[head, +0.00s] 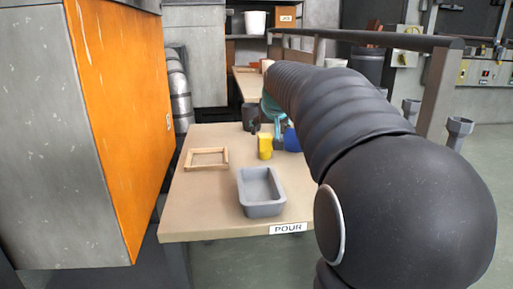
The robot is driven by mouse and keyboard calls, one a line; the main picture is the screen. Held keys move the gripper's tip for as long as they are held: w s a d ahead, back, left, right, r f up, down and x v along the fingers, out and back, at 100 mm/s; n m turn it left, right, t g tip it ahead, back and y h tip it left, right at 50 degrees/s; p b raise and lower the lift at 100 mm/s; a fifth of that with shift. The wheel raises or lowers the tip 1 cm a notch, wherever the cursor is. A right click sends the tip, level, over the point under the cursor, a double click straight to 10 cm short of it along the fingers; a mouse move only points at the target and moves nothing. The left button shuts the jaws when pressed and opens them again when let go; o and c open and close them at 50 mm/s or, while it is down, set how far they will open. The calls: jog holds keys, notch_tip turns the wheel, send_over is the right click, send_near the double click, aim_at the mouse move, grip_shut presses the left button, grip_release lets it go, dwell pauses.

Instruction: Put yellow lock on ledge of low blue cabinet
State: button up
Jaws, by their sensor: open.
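The yellow lock (265,147) is a small upright yellow block on the beige table, behind the grey tray. My black-sleeved arm reaches from the lower right towards the back of the table. My gripper (268,128) is small in this view, close to the top of the lock, and largely hidden by my arm. It is open, and the lock appears to stand on the table. Whether the gripper touches the lock cannot be told. No low blue cabinet or its ledge can be made out; a small blue shape (291,139) shows right of the lock, partly covered by my arm.
The beige table (205,220) holds a wooden frame (206,150), a grey tray (261,208) and a dark cup (250,117). A "POUR" label (288,228) is on its front edge. A tall orange-sided grey cabinet (125,110) stands close on the left. A dark railing (385,40) runs behind my arm.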

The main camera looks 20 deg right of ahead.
aim_at(265, 136)
jog(key=shift+b+x, duration=0.4)
jog(key=shift+x, duration=3.1)
jog(key=shift+a, duration=0.1)
grip_shut()
